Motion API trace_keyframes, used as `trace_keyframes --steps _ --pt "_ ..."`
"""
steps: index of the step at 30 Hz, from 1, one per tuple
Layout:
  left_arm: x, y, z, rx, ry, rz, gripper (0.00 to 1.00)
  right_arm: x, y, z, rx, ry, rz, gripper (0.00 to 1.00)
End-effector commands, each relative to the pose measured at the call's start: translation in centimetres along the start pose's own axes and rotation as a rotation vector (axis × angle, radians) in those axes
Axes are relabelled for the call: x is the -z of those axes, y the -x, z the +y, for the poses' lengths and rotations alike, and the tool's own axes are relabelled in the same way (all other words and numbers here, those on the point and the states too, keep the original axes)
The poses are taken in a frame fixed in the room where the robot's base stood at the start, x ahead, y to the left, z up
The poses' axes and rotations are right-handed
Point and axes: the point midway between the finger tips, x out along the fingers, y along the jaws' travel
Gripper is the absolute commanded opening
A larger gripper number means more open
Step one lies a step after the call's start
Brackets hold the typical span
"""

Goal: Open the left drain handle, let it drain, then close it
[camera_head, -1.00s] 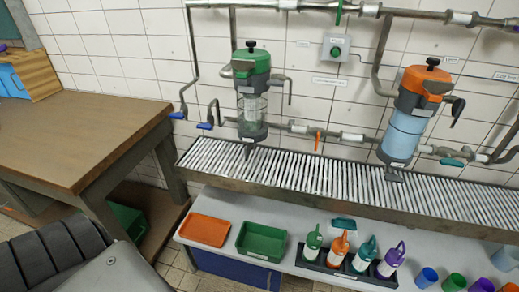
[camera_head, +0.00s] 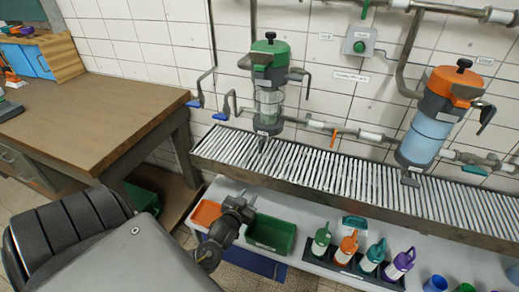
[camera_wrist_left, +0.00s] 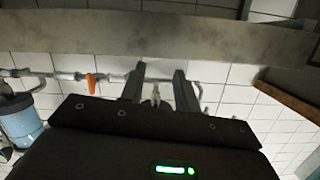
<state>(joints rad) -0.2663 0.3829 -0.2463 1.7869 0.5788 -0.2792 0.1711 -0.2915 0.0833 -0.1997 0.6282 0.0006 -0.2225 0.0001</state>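The left filter (camera_head: 270,88) has a green cap and a clear bowl on the tiled wall. Two blue handles, one farther left (camera_head: 195,103) and one nearer the filter (camera_head: 221,116), hang on the pipes at its left. A black lever (camera_head: 308,84) is at its right. The frames do not label which is the drain handle. My left gripper (camera_head: 241,207) is low in front of the trough, over the bins, apart from the handles. In the left wrist view its fingers (camera_wrist_left: 158,82) are spread with nothing clearly held. My right gripper is out of view.
The grated trough (camera_head: 340,178) runs below the filters. A brown bench (camera_head: 90,105) stands at left. An orange-capped filter (camera_head: 430,120) and orange handle (camera_head: 334,135) are at right. Orange (camera_head: 206,212) and green (camera_head: 271,232) bins and several bottles sit on the lower shelf.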

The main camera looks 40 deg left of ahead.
Motion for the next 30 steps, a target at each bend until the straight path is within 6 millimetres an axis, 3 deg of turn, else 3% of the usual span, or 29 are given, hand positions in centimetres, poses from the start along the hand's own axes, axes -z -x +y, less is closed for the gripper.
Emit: trace_keyframes --steps 1,3,7,13,17,30 --pt "3.7 0.4 -0.4 0.006 0.04 0.067 0.32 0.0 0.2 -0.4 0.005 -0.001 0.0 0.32" --pt "7.4 1.0 -1.0 0.014 0.089 0.136 0.32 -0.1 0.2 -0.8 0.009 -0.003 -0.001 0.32" --pt "11.3 1.9 -1.7 0.02 0.145 0.209 0.32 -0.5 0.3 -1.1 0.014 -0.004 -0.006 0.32" --pt "12.4 2.1 -1.9 0.023 0.162 0.23 0.32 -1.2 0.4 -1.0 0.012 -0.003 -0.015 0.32" --pt "12.6 1.1 -1.9 0.022 0.16 0.231 0.32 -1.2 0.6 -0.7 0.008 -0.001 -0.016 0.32" --pt "14.3 -6.3 -2.2 0.022 0.159 0.229 0.32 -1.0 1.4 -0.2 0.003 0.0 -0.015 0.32"
